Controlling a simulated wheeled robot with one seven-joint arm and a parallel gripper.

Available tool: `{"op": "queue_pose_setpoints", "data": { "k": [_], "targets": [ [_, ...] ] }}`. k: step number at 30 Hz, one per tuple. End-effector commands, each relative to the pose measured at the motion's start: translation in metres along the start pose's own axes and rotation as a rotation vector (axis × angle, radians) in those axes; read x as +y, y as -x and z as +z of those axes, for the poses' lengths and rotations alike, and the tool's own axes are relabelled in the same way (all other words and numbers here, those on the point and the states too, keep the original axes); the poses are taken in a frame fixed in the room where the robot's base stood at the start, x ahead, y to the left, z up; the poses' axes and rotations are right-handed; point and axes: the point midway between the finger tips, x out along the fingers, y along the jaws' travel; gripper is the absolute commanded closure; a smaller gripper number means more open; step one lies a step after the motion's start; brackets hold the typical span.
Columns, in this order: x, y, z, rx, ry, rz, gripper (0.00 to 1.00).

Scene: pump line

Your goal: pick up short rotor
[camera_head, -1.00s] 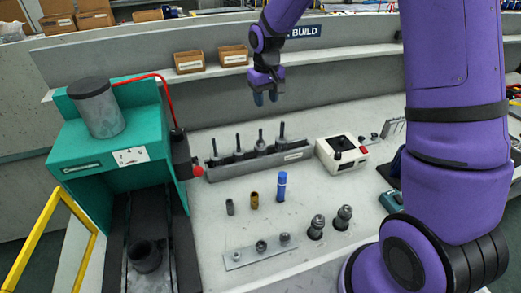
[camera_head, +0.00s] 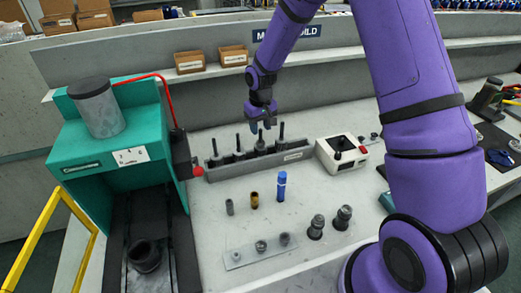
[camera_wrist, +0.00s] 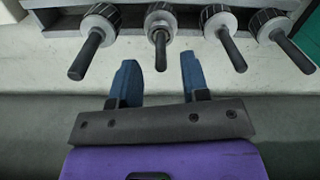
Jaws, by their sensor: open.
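Several rotors with dark upright shafts stand in a row in a long grey rack (camera_head: 230,173). I cannot tell for certain which is the short rotor. One rotor (camera_head: 261,140) is just below my gripper (camera_head: 263,126) in the head view. In the wrist view this appears to be the rotor second from left (camera_wrist: 161,52), its shaft lined up with the gap between my fingers (camera_wrist: 158,80). My gripper is open and empty, pointing down above the rack, not seen touching any rotor. The fingers partly cover that shaft's top in the head view.
A teal press (camera_head: 105,150) stands left of the rack. A white control box (camera_head: 341,154) is close on its right. Small cylinders, including a blue one (camera_head: 281,186), and a plate with fittings (camera_head: 260,251) stand in front. A shelf with cardboard boxes (camera_head: 189,62) runs behind.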

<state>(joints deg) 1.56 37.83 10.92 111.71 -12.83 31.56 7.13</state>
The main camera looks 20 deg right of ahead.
Motion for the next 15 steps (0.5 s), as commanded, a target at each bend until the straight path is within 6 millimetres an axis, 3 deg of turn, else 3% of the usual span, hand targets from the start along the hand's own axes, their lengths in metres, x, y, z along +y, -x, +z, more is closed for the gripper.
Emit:
{"op": "queue_pose_setpoints", "data": {
  "k": [7,15],
  "targets": [
    [-0.002,-0.035,0.002,-0.003,0.001,0.000,0.58],
    [-0.001,-0.040,0.001,-0.001,0.000,0.000,0.58]
  ]
}}
